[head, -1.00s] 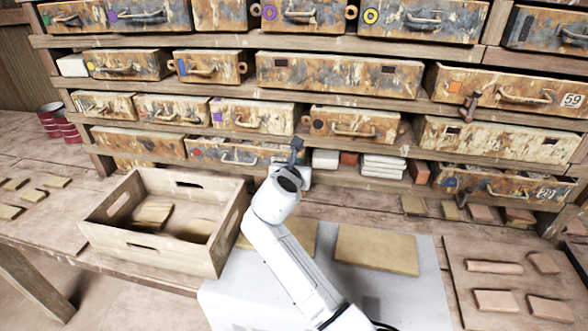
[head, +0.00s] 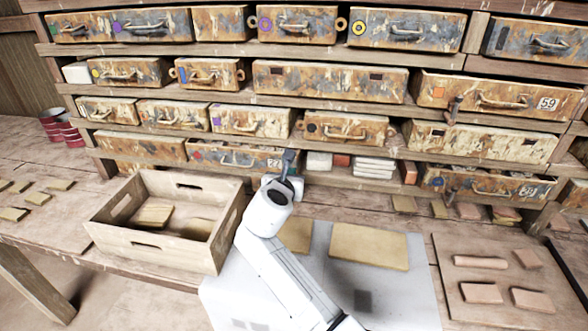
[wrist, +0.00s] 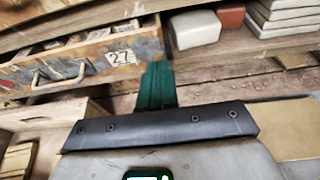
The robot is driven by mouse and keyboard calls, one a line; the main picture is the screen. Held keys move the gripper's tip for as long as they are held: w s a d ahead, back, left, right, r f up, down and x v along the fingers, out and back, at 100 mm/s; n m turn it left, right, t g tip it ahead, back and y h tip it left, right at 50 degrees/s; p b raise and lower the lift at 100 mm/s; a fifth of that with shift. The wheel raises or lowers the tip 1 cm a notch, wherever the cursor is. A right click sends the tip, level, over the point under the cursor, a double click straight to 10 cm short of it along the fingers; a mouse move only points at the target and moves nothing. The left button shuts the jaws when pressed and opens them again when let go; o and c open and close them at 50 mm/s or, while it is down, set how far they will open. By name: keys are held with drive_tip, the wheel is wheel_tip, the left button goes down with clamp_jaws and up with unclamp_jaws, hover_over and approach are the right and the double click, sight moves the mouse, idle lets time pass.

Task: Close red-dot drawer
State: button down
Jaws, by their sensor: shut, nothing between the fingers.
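The drawer with a small red mark (head: 235,158) is in the bottom row, a weathered rust-and-grey front with a metal handle and a "27" label. In the wrist view its front (wrist: 90,62) is at the upper left, and items show over its top edge, so it stands partly open. My gripper (head: 290,156) is shut and empty, at the right end of this drawer front. In the wrist view its green fingers (wrist: 157,70) are together, just right of the "27" label. I cannot tell whether they touch the drawer.
A wooden crate (head: 102,222) stands in front, left of my arm. White and reddish blocks (head: 319,161) and a white stack (head: 374,168) sit right of the gripper. Another open drawer (head: 485,184) is at lower right. Clay pieces lie on a board (head: 455,300).

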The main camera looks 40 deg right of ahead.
drive_tip(key=v, duration=0.9)
drive_tip(key=shift+a+f+b, duration=0.15)
drive_tip(key=shift+b, duration=0.25)
drive_tip(key=shift+w+f, duration=0.1)
drive_tip(key=s+a+f+m+y, duration=0.1)
drive_tip(key=s+f+m+y, duration=0.1)
drive_tip(key=s+f+m, duration=0.2)
drive_tip(key=s+a+f+m+g+y, duration=0.1)
drive_tip(key=s+a+f+m+y, duration=0.1)
drive_tip(key=s+f+m, duration=0.3)
drive_tip(key=s+a+f+m+g+y, duration=0.1)
drive_tip(key=s+a+f+m+y, duration=0.1)
drive_tip(key=s+f+m, duration=0.3)
drive_tip(key=shift+s+a+f+m+y, duration=0.1)
drive_tip(key=shift+a+f+m+y, duration=0.05)
drive_tip(key=shift+m+y, duration=0.35)
drive_tip(key=shift+a+f+m+y, duration=0.1)
drive_tip(key=shift+m+y, duration=0.3)
drive_tip(key=shift+m, duration=0.2)
drive_tip(key=s+a+f+m+g+y, duration=0.1)
drive_tip(key=s+f+m, duration=0.3)
drive_tip(key=s, duration=0.6)
drive_tip(key=s+a+f+m+g+y, duration=0.2)
drive_tip(key=s+f+m+g, duration=0.2)
drive_tip(key=s, duration=0.5)
drive_tip(key=shift+s+a+f+m+g+y, duration=0.2)
drive_tip(key=shift+s+f+m+g+y, duration=0.15)
drive_tip(key=shift+m, duration=0.45)
